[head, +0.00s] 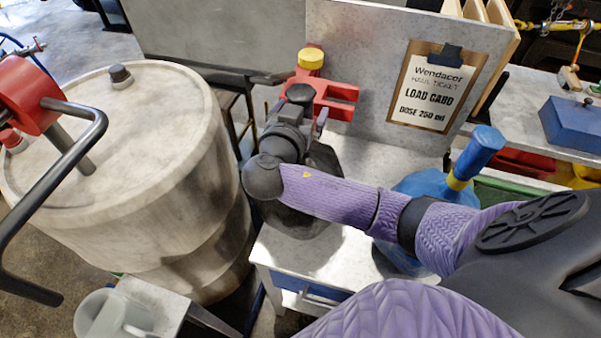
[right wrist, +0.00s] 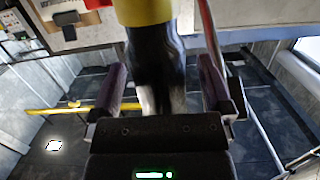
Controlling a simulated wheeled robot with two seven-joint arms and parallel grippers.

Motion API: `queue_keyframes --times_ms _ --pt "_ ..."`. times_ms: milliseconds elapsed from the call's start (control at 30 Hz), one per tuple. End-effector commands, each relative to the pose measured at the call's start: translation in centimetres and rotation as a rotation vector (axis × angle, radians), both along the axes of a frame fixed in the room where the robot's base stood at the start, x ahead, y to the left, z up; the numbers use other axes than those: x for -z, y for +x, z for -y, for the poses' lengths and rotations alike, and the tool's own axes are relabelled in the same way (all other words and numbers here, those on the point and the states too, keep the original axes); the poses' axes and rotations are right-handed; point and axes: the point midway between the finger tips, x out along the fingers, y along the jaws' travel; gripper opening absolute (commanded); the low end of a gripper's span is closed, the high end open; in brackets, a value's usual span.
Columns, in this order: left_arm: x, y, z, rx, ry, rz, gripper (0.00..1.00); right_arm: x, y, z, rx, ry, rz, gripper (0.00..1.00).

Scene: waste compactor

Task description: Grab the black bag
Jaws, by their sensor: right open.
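The black bag (head: 318,212) stands on the pale bench in the head view, partly hidden under my right wrist. My right gripper (head: 300,118) is over the upper part of the bag, and its fingers are hard to make out there. In the right wrist view, the open right gripper (right wrist: 160,95) has one finger on each side of a dark upright neck (right wrist: 155,65) with a yellow band (right wrist: 143,10) above it. Gaps show beside the neck, and I cannot tell whether a finger touches it. My left gripper is not in view.
A large stained drum (head: 130,170) stands left of the bench. A red bracket (head: 335,98) and yellow cap (head: 311,58) are just behind my gripper. A blue bag (head: 425,185) stands right, under my forearm. A panel with a load card (head: 430,92) rises behind.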

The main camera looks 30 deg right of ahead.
Motion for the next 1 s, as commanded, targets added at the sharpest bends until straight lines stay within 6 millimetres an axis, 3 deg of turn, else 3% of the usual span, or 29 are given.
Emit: queue_keyframes --times_ms 100,567,1000 --pt "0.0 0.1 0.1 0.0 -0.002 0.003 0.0 0.0 0.0 0.0 -0.001 0.001 -0.001 0.96" --pt "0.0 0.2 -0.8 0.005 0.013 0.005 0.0 0.0 0.0 -0.1 -0.001 0.0 -0.001 0.0" --pt "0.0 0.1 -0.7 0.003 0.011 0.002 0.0 -0.1 0.0 -0.1 -0.001 -0.001 0.001 0.0"
